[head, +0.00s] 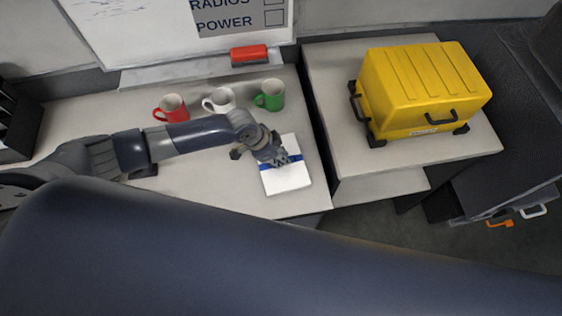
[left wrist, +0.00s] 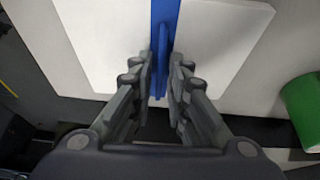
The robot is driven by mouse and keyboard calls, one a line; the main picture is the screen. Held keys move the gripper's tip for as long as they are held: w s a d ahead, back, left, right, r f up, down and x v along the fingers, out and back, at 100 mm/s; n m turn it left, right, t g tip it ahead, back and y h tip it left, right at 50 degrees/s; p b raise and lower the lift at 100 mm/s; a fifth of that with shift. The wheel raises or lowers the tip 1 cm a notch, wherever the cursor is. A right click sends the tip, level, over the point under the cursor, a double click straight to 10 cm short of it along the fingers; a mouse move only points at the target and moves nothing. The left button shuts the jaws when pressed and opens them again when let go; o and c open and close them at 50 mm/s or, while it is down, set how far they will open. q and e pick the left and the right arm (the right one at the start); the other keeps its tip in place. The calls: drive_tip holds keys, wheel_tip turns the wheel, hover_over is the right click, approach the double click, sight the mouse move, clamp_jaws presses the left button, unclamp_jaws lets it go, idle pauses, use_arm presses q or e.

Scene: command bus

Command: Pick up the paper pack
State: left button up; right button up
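The paper pack (head: 287,180) is a white block with a blue band around it, lying on the light counter near its right front corner. In the left wrist view the pack (left wrist: 225,40) fills the top, with an upright blue strip of the band at its middle. My left gripper (head: 276,160) is over the middle of the pack and hides part of the band. In the left wrist view its fingers (left wrist: 162,62) are close together on either side of the blue strip and look shut on it. My right gripper is not in view.
A red mug (head: 172,108), a white mug (head: 220,100) and a green mug (head: 270,95) stand behind the pack. A red eraser (head: 249,55) lies on the ledge. A yellow case (head: 420,88) stands on the right counter, across a narrow gap.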

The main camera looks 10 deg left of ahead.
use_arm(q)
clamp_jaws()
drive_tip(key=shift+r, duration=0.1)
